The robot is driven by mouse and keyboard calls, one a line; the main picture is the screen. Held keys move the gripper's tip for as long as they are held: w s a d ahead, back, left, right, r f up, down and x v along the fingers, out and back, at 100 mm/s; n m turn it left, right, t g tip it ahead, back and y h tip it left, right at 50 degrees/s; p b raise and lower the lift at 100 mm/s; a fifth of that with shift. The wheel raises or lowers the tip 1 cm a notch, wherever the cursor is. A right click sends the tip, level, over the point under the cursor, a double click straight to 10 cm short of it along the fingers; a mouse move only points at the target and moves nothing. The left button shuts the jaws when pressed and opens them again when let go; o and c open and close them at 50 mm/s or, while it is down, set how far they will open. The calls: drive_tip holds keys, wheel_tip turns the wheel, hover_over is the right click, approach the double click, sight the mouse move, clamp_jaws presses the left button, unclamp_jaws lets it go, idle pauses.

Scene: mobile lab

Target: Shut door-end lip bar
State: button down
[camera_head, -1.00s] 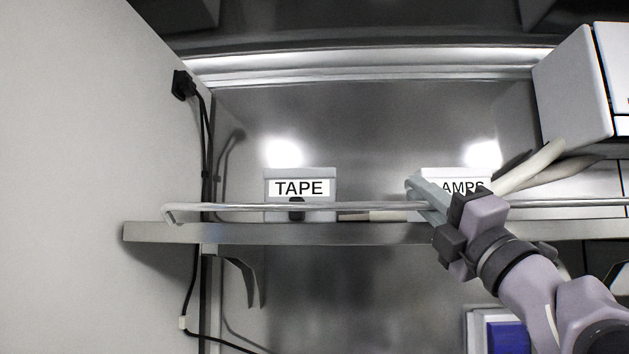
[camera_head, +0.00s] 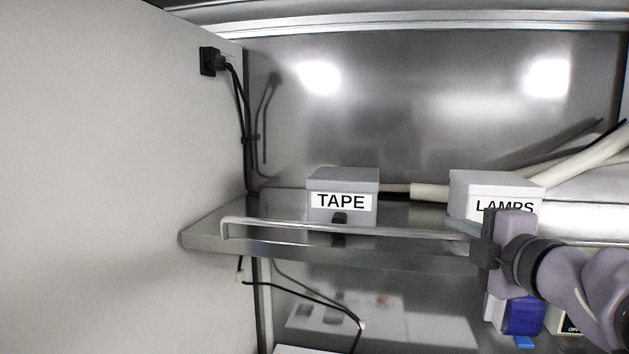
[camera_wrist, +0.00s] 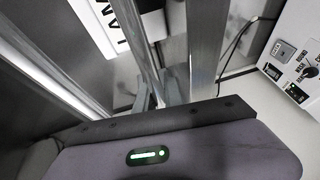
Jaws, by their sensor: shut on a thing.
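The lip bar (camera_head: 340,229) is a thin metal rail along the front of the steel shelf (camera_head: 215,239). Its left end bends down toward the shelf near the pale wall. My gripper (camera_head: 464,227) is shut on the bar in front of the LAMPS box (camera_head: 490,185), partly hiding its label. In the wrist view my gripper's fingers (camera_wrist: 159,95) close around the bar (camera_wrist: 136,38), with the shelf's front edge (camera_wrist: 205,45) beside it. The bar's far right stretch is hidden behind my gripper and arm.
A TAPE box (camera_head: 342,182) stands behind the bar. Pale tubes (camera_head: 590,155) lie at the right rear. A black plug (camera_head: 210,61) and cables hang on the left wall panel (camera_head: 100,180). A blue item (camera_head: 522,314) sits below the shelf. The shelf's left end is clear.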

drive_tip(key=shift+g+p, duration=0.4)
drive_tip(key=shift+p, duration=0.8)
drive_tip(key=c, duration=1.5)
unclamp_jaws()
drive_tip(key=shift+w+f, duration=0.1)
drive_tip(key=shift+o, duration=0.2)
